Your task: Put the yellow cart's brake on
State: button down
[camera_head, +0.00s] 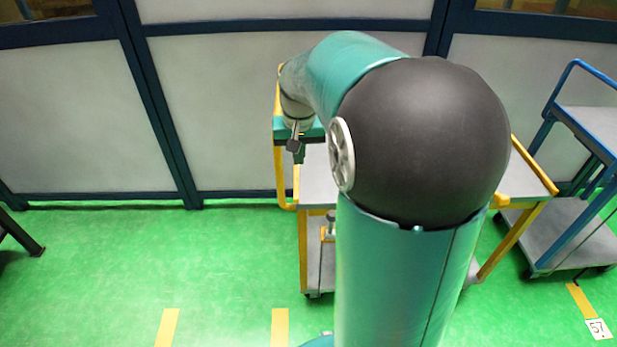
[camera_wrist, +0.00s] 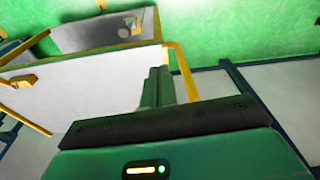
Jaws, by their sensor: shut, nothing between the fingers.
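The yellow cart (camera_head: 303,255) has a yellow frame and grey shelves. It stands behind my arm, which hides its middle. My gripper (camera_head: 298,153) hangs over the left end of the cart, by its upright yellow bar. In the wrist view my gripper's green fingers (camera_wrist: 157,88) are together and empty, with the cart's pale top shelf (camera_wrist: 75,95) behind them. A small yellow piece (camera_wrist: 22,81) sits on the shelf's edge; it also shows at the right in the head view (camera_head: 502,200). I cannot tell whether it is the brake.
A small grey part (camera_head: 331,220) sits at the lower shelf. A blue cart (camera_head: 560,240) stands close at the right. A panelled wall (camera_head: 240,110) is behind the yellow cart. The green floor (camera_head: 110,260) at the left is clear, with yellow tape marks.

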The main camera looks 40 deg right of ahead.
jog(key=w+d+f+m+g+y, duration=0.1)
jog(key=w+d+f+m, duration=0.1)
jog(key=d+f, duration=1)
jog(key=d+m, duration=0.1)
jog(key=d, duration=0.2)
jog(key=shift+d+f, duration=0.15)
jog(key=shift+f, duration=0.15)
jog(key=shift+g, duration=0.3)
jog(key=f, duration=0.9)
jog(key=shift+a+f, duration=0.35)
jog(key=shift+f, duration=0.05)
jog(key=s+a, duration=0.2)
jog(key=s, duration=0.1)
jog(key=shift+a+f, duration=0.3)
jog(key=shift+a, duration=0.1)
jog(key=shift+a, duration=0.1)
